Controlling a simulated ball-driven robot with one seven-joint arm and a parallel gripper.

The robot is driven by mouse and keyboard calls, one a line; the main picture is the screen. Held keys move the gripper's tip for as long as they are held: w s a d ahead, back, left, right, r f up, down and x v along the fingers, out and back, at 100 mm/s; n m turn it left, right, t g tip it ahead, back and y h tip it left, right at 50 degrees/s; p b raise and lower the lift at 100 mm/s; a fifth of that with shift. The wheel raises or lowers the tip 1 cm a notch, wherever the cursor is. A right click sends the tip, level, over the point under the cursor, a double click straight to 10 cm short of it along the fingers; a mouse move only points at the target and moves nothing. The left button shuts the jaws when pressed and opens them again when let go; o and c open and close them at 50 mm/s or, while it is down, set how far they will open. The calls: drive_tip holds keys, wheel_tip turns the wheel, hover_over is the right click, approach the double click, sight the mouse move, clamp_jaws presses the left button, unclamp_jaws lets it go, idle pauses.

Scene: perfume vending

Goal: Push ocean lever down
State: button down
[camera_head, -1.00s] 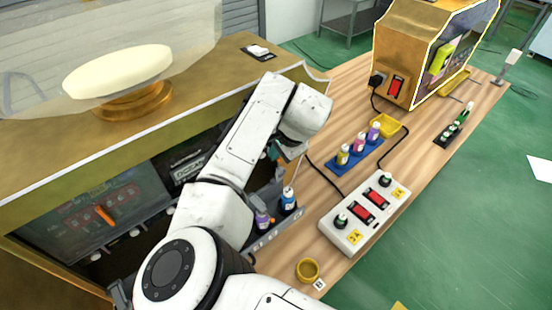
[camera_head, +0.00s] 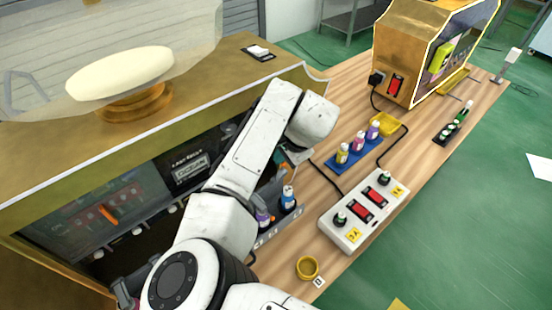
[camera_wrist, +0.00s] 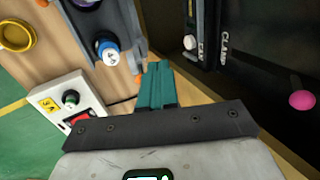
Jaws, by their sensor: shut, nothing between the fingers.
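My gripper (camera_wrist: 157,68) shows in the wrist view as two teal fingers closed together with nothing between them. In the head view it is mostly hidden behind my arm. In the wrist view its tips point at the gap between the blue bottle (camera_wrist: 108,52) and a black upright (camera_wrist: 206,35) lettered "CLAMP", apart from both as far as I can tell. A white knob (camera_wrist: 190,43) sits on that upright. A pink ball knob (camera_wrist: 302,100) stands at the right against the dark panel. I cannot read which lever is the ocean one. The head view shows white-tipped levers (camera_head: 137,231) along the machine front.
A white switch box (camera_head: 362,210) with red switches stands on the wooden counter (camera_head: 325,270). A blue rack (camera_head: 352,156) holds small bottles, and a yellow cup (camera_head: 307,267) sits near the counter edge. The brown machine top (camera_head: 215,90) overhangs the dark front panel.

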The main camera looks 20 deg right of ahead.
sight(283, 171)
drive_tip(key=shift+s+d+f+p, duration=0.2)
drive_tip(key=shift+s+p, duration=0.1)
drive_tip(key=shift+s, duration=0.5)
drive_tip(key=shift+s+d+f, duration=0.2)
drive_tip(key=shift+s+f, duration=0.2)
drive_tip(key=shift+s, duration=0.15)
drive_tip(key=shift+s+f, duration=0.1)
drive_tip(key=shift+s+d+f, duration=0.2)
drive_tip(key=shift+s+f, duration=0.2)
drive_tip(key=shift+s, duration=0.1)
drive_tip(key=shift+r+p, duration=0.1)
drive_tip(key=shift+p, duration=0.25)
